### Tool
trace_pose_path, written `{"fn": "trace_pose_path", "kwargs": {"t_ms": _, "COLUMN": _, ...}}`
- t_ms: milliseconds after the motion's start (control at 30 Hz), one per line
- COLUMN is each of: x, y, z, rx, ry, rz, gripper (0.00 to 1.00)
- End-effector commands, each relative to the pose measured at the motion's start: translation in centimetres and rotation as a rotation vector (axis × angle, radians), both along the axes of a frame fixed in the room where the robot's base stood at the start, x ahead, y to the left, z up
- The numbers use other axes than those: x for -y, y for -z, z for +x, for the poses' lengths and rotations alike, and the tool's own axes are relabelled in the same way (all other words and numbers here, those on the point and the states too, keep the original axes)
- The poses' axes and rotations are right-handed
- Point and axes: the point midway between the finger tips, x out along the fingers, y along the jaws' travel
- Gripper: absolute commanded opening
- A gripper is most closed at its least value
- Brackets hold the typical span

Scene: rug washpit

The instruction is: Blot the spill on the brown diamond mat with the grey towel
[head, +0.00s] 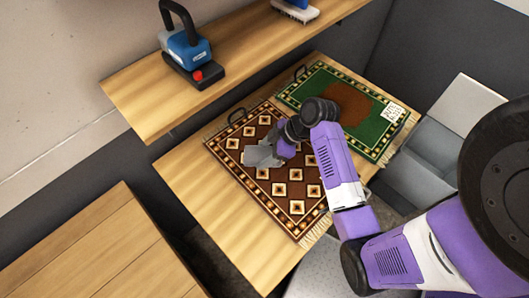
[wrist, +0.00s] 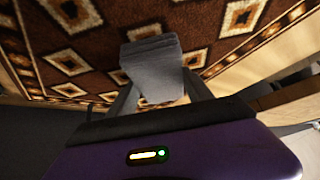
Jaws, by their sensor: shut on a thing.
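The brown diamond mat (head: 299,206) lies on the wooden table, with cream diamonds and a dark patterned border. My gripper (head: 272,152) is over the upper middle of this mat, shut on the grey towel (head: 258,157). In the wrist view the towel (wrist: 152,58) is a folded grey block between the two fingers, with the brown mat (wrist: 105,20) behind it. I cannot tell whether the towel touches the mat. No spill can be made out on the brown mat; the towel and gripper hide part of it.
A green mat (head: 377,135) with a brown patch (head: 346,103) and a white label (head: 393,112) lies beside it. A blue machine (head: 186,50) and a brush (head: 295,10) stand on the shelf above. Bare table (head: 186,178) shows at the left. A grey bin stands at the right.

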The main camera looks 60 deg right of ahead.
Motion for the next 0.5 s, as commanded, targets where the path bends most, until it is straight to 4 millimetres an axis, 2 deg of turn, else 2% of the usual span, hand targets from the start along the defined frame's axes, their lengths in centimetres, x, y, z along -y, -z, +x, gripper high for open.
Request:
{"fn": "trace_pose_path", "kwargs": {"t_ms": 367, "x": -0.1, "y": 0.4, "z": -0.21, "rx": -0.008, "ry": 0.001, "rz": 0.003, "gripper": 0.26}}
{"fn": "trace_pose_path", "kwargs": {"t_ms": 500, "x": -0.1, "y": -0.07, "z": -0.22, "rx": -0.008, "ry": 0.001, "rz": 0.003, "gripper": 0.26}}
